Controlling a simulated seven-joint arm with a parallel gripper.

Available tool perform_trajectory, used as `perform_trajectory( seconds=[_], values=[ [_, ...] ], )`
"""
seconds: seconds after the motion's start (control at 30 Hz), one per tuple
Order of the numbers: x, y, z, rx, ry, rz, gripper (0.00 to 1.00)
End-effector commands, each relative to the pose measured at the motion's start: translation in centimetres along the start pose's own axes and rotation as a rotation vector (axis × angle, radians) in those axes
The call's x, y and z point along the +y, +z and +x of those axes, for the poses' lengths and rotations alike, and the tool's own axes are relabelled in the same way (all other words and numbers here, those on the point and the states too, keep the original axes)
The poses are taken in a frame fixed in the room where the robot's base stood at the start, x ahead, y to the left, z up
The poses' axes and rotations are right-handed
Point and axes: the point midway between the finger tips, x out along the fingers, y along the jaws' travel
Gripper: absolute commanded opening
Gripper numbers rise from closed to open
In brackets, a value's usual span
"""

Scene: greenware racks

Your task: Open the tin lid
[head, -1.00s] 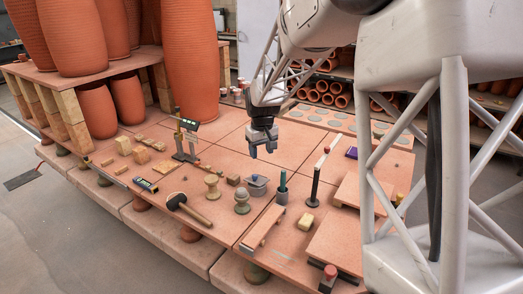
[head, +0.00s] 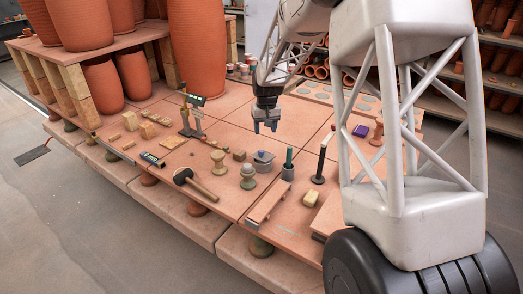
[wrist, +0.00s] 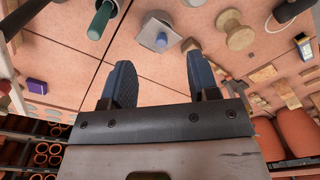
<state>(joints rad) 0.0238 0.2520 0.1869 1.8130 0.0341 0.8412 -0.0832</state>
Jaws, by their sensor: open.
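The tin is a small grey box with a blue knob on its lid (head: 263,156), standing near the middle of the terracotta-coloured table; the lid looks closed. The tin also shows in the wrist view (wrist: 152,35), beyond my fingertips, with the knob on top. My gripper (head: 266,130) hangs above and behind the tin in the head view, fingers pointing down. In the wrist view my gripper (wrist: 160,75) has its two blue fingers spread apart with nothing between them. It does not touch the tin.
A dark green rod in a grey holder (head: 288,168) stands right beside the tin. A greenish stand with a ball (head: 248,178), a cream spool (head: 218,163) and a black post (head: 320,165) are near. A mallet (head: 190,180) lies at front left. Table behind the tin is clear.

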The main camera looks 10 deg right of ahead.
Motion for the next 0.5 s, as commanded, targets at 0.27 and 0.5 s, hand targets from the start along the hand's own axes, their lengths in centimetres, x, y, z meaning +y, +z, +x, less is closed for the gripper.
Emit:
perform_trajectory(
  seconds=[0.27,0.5],
  values=[
    [0.9,-5.0,5.3,-0.020,-0.020,0.189,0.55],
    [1.4,-7.8,8.8,-0.031,-0.031,0.312,0.55]
  ],
)
